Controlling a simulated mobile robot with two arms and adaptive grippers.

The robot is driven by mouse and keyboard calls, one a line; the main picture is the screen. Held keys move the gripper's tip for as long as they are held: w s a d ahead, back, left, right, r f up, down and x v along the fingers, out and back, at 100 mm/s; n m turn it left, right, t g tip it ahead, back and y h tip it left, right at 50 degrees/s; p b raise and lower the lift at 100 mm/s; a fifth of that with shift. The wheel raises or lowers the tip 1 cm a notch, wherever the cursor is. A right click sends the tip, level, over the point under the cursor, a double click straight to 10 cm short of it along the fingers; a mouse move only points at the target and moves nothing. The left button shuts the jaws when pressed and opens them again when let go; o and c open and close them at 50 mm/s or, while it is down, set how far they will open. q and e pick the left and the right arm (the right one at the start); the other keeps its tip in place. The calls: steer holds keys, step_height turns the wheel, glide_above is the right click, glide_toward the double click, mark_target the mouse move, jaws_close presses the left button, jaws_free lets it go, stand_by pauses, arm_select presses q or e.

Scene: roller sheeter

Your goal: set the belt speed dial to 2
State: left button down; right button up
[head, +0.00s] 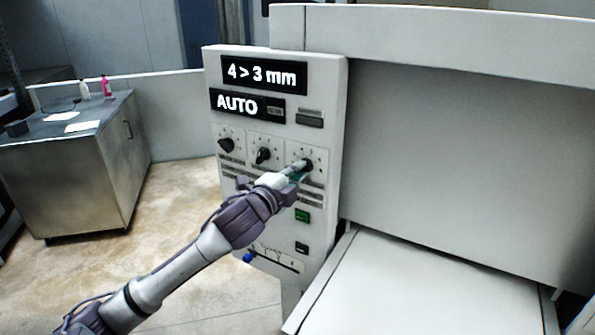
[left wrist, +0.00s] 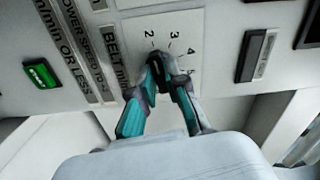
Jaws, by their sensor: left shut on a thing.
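The belt speed dial (head: 308,165) is a black knob, the rightmost of three on the white control panel. In the left wrist view the knob (left wrist: 164,69) sits below a scale with printed numbers, including 2, 3 and 4, beside the label BELT. My left gripper (head: 298,171) reaches the dial from the lower left. Its teal and grey fingers (left wrist: 165,78) are shut on the knob, one on each side. The fingers cover much of the knob, so I cannot tell its exact setting. My right gripper is not in view.
Two other black dials (head: 263,155) sit left of the belt dial. Displays above read "4 > 3 mm" (head: 263,75) and "AUTO" (head: 238,105). A green button (head: 302,215) is below. The white belt table (head: 430,285) extends right; a metal cabinet (head: 75,175) stands left.

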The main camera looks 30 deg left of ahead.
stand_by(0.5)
arm_select(q)
steer(key=c, duration=1.2)
jaws_free()
steer(key=s, duration=0.8)
steer(key=s+d, duration=0.1)
steer(key=s, duration=0.3)
steer(key=shift+a, duration=0.1)
